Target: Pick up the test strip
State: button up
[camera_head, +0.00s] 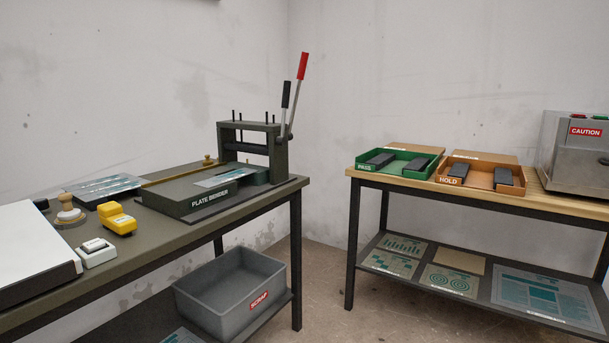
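No item in view carries a readable test strip label. A thin grey-teal sheet (225,177) lies on the bed of the plate bender (210,199), on the left table. Farther left, a dark tray or pad (84,199) holds flat, narrow, silvery-teal pieces (108,185); they are too small to tell apart. I cannot tell which of these is the test strip. My gripper is not in view.
The left table (160,242) also bears a yellow tool (117,219), a stamp (68,212), a white switch box (96,252) and a large white panel (35,255). Green PASS (366,169) and orange HOLD (450,181) trays stand on the right table. A grey scrap bin (230,292) sits below.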

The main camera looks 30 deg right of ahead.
aim_at(211, 183)
jog(key=z, duration=0.4)
jog(key=i+l, duration=0.2)
jog(key=i+l+u, duration=0.1)
jog(key=l, duration=0.3)
jog(key=i+l, duration=0.7)
jog(key=i+l+u, duration=0.15)
jog(key=i+l, duration=0.25)
jog(key=l, duration=0.15)
jog(key=i+l, duration=0.1)
jog(key=i, duration=0.35)
